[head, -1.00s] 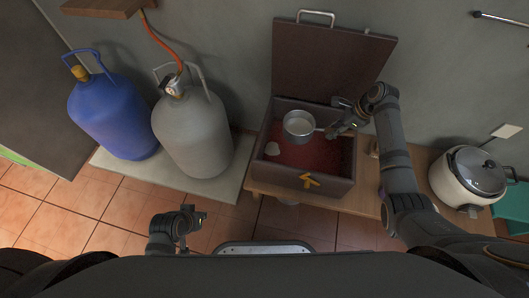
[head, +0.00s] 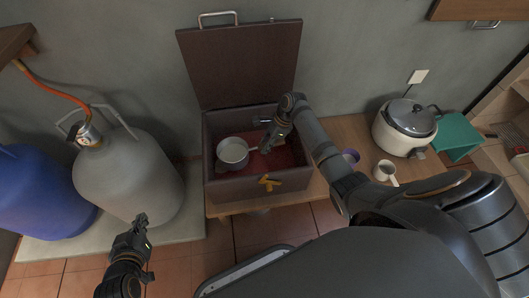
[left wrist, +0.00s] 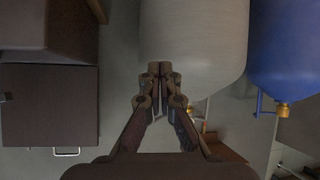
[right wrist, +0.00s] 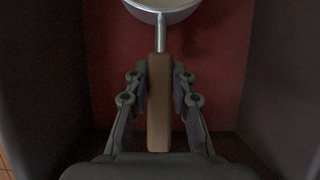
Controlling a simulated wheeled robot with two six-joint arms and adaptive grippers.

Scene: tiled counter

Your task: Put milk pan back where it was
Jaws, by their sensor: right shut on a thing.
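The milk pan (head: 232,152), a small light metal pan with a brown wooden handle, is inside an open dark brown box (head: 250,188) with a red bottom. My right gripper (head: 263,147) reaches into the box and is shut on the handle. The right wrist view shows the handle (right wrist: 160,118) between the fingers, with the pan bowl (right wrist: 162,8) cut off at the top. I cannot tell whether the pan touches the bottom. My left gripper (head: 140,222) is empty, outside the box near the grey gas cylinder; its fingers (left wrist: 160,70) are together in the left wrist view.
The box lid (head: 240,62) stands open at the back. A grey gas cylinder (head: 130,180) and a blue one (head: 38,195) are at left.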

